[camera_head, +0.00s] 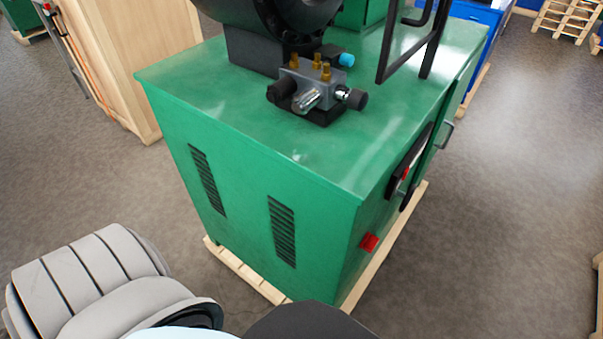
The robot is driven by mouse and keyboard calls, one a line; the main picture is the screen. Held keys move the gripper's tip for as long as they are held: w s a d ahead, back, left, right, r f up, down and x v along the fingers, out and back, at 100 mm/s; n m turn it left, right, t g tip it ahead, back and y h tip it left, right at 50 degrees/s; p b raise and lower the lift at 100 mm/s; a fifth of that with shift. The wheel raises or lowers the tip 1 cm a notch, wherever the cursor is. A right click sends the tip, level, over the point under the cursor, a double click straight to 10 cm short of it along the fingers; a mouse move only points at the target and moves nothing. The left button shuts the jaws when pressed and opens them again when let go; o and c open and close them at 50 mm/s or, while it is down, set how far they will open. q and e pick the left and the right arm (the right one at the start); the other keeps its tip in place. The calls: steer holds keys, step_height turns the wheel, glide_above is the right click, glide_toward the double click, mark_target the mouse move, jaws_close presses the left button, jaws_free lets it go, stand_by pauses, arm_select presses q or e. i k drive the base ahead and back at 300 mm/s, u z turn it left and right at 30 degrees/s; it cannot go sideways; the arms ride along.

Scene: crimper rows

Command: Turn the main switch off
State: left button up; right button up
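A green machine cabinet (250,140) stands in the middle. A small red switch-like part (369,242) sits low on its right side face, near the front corner. I take it for the main switch, but its on or off position is too small to tell. A dark panel (409,163) with a small red part is higher up on the same face, seen at a steep angle. Neither of my grippers can be made out; only parts of my own body show along the bottom edge, apart from the switch.
The cabinet stands on a wooden pallet (358,288) that juts out at its base. A valve block (311,91) and a black frame (386,45) are on top. A wooden crate (130,50) is at left. Grey floor (500,200) at right is open.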

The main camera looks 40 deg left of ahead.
mark_target(369, 242)
steer(key=z, duration=1.25)
steer(key=i, duration=2.95)
steer(key=u, duration=3.65)
